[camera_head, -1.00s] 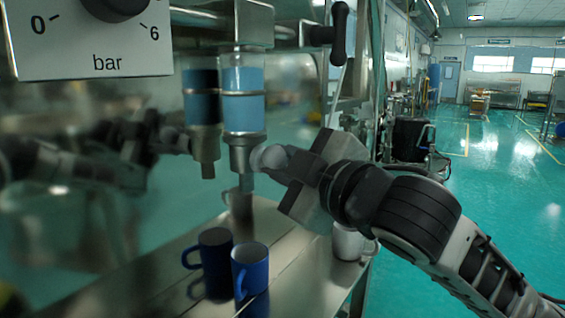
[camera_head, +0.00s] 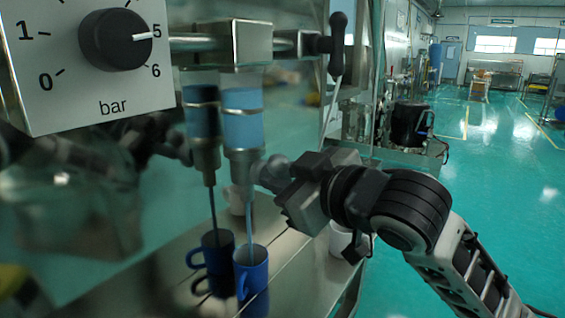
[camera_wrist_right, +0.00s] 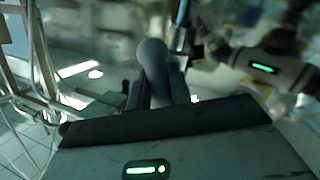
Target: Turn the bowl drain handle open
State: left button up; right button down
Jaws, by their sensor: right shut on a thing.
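The clear bowl (camera_head: 243,125) with blue liquid hangs under the metal filter body, and a thin stream (camera_head: 251,222) runs from its bottom outlet into the front blue mug (camera_head: 250,272). My right gripper (camera_head: 280,174) is shut on the grey, round-ended drain handle (camera_head: 268,171) at the bowl's lower right. In the right wrist view the handle (camera_wrist_right: 152,68) stands between the fingers of my gripper (camera_wrist_right: 155,92). The fingers hide part of the handle. My left gripper is not in view.
A pressure dial (camera_head: 115,40) is at upper left and a black valve handle (camera_head: 336,45) at upper right. The polished panel mirrors the bowl, mug and arm. A white mug (camera_head: 345,243) stands on the metal shelf (camera_head: 185,280) behind my wrist. Open floor lies to the right.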

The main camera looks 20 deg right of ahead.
jog(key=m, duration=0.2)
jog(key=shift+m+g+y, duration=0.3)
jog(key=shift+g, duration=0.1)
jog(key=shift+m+g, duration=0.3)
jog(key=shift+m, duration=0.2)
jog(key=c, duration=1.3)
grip_release()
jog(key=shift+w, duration=0.1)
